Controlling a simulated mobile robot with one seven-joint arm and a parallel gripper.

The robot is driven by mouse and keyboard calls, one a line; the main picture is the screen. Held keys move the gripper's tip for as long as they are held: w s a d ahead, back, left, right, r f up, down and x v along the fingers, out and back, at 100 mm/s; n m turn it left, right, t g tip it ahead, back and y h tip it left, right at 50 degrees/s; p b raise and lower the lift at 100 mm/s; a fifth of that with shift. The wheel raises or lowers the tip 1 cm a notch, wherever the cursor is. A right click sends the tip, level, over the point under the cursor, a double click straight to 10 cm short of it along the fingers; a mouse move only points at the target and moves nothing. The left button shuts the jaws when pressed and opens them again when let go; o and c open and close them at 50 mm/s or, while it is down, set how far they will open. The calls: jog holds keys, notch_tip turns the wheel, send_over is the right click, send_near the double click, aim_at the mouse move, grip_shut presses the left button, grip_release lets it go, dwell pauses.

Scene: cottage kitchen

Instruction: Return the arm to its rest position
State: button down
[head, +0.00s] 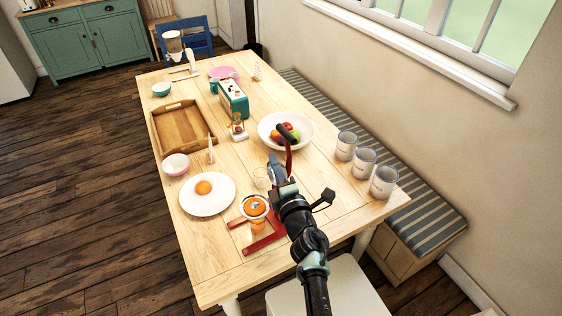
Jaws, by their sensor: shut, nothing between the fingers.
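My arm reaches in from the bottom right of the head view, over the near part of the wooden dining table (215,285). My gripper (274,160) is at the arm's far end, above the table near the white fruit bowl (267,120). Its fingers are small in this view, and it holds nothing that I can see.
A white plate with an orange (204,188), a pink bowl (175,165) and a wooden tray (183,130) are at left. Several white canisters (364,163) line the right edge. A teal toaster (234,100) stands farther back. A chair (335,290) is at the near edge.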

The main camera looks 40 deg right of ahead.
jog(key=p+v, duration=0.1)
jog(key=v, duration=0.4)
jog(key=shift+s, duration=0.1)
